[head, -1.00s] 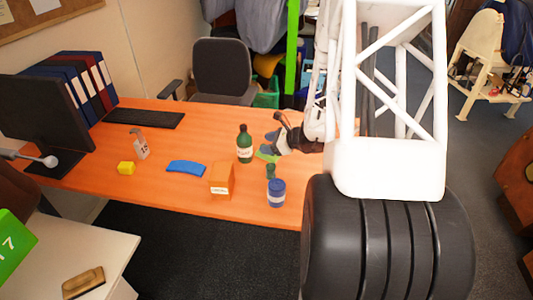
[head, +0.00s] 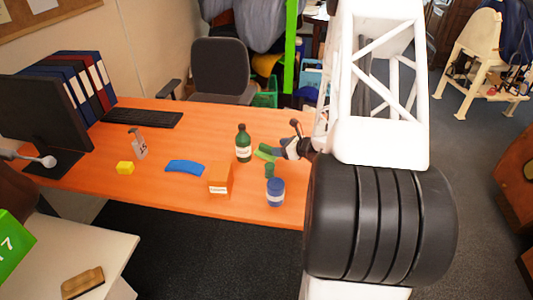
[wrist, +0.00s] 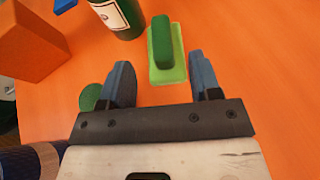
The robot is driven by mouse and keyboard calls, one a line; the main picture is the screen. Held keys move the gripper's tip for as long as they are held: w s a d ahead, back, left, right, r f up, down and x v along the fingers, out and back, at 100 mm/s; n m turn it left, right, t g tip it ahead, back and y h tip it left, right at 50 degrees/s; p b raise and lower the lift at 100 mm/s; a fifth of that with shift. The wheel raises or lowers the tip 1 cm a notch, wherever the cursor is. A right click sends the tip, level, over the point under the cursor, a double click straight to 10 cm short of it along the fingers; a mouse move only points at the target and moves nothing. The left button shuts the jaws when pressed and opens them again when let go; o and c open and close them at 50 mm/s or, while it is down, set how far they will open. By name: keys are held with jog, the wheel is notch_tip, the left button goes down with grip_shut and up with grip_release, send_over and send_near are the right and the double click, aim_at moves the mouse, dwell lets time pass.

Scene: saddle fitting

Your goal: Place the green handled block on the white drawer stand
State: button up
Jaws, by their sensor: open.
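The green handled block (head: 265,153) lies on the orange desk, just left of my gripper (head: 281,148) in the head view. In the wrist view the block (wrist: 167,72) has a light green base and a dark green raised handle. It lies just beyond and between the two blue-grey fingertips of my gripper (wrist: 161,72), which are apart with nothing held. The white drawer stand (head: 95,246) is at the lower left of the head view, apart from the desk and far from my gripper. Its front is partly cut off.
Close to the block stand a green bottle (head: 243,144), a small green cylinder (head: 269,171), a blue jar (head: 275,192) and an orange box (head: 219,178). A brown wooden brush-like block (head: 83,283) and a green box (head: 14,246) occupy parts of the stand; its middle is clear.

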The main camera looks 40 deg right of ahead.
aim_at(266, 145)
jog(key=shift+x, duration=0.75)
jog(key=shift+x, duration=2.6)
grip_shut()
jog(key=shift+r, duration=0.2)
notch_tip(266, 145, up, 18)
